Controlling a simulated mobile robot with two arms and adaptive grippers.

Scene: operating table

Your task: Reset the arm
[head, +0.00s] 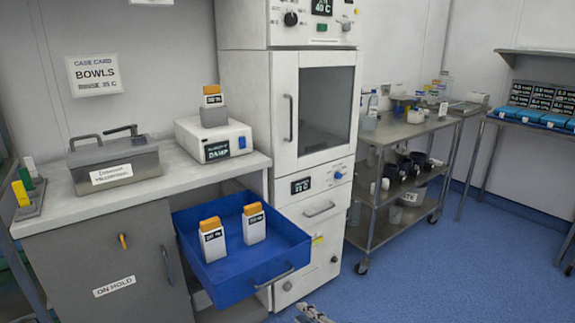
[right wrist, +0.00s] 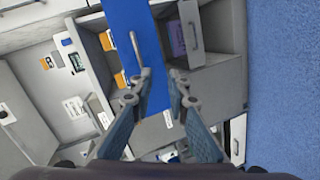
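My right gripper (head: 312,314) just enters the head view at the bottom edge, in front of the white cabinet and over the blue floor. In the right wrist view its two fingers (right wrist: 161,76) stand apart with nothing between them. The blue drawer (head: 262,271) is pulled out, and its front and handle also show beyond the fingers in the right wrist view (right wrist: 127,15). The gripper appears clear of the drawer. Two white bottles with orange caps, one left (head: 212,241) and one right (head: 254,225), stand upright in the drawer. My left gripper is in neither view.
A grey counter (head: 150,192) on the left holds a metal box (head: 112,162) and a white device (head: 213,139) with another orange-capped bottle (head: 213,108) on top. A tall white cabinet (head: 257,98) stands behind. A steel cart (head: 410,131) is at right. Blue floor (head: 450,270) is open at right.

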